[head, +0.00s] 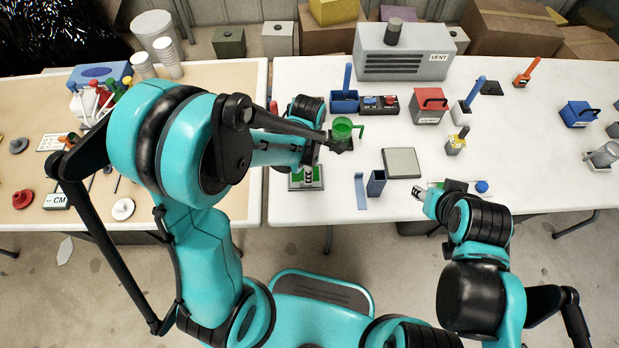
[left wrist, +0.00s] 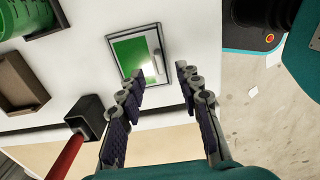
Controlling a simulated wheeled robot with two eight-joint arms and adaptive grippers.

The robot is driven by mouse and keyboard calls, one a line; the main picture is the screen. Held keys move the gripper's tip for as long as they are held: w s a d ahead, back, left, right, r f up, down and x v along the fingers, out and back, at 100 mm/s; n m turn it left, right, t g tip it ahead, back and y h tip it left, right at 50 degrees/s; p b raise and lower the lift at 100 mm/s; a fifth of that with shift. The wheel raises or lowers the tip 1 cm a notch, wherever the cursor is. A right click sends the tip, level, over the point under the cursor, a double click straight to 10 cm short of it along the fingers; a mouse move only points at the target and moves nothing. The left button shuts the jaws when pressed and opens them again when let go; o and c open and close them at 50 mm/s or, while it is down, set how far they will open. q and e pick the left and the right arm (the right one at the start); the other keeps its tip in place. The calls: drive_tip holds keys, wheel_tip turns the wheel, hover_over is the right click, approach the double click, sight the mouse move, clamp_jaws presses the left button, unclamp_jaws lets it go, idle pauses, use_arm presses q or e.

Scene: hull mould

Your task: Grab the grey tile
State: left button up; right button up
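A flat grey square tile (head: 402,163) with a darker edge lies on the white table, right of the blue holder. My left gripper (head: 308,178) hangs over a green panel in a grey frame (head: 293,184), well to the left of the grey tile. In the left wrist view my left gripper (left wrist: 160,74) is open and empty. The green panel (left wrist: 128,49) lies just beyond its fingertips, with a small pale bar at one side. My right gripper (head: 418,193) is low over the table's front edge, just below the grey tile; its opening is too small to make out.
A blue upright holder (head: 376,183) and a blue strip (head: 361,191) stand between my left gripper and the tile. A green cup (head: 343,129) is behind them. A yellow-grey block (head: 456,145) and blue ball (head: 481,187) are to the right.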

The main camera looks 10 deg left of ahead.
use_arm(q)
wheel_tip(320, 180, down, 7)
drive_tip(key=b, duration=0.3)
drive_tip(key=shift+w+r, duration=0.15)
drive_tip(key=shift+r, duration=0.1)
drive_tip(key=shift+c, duration=0.8)
clamp_jaws()
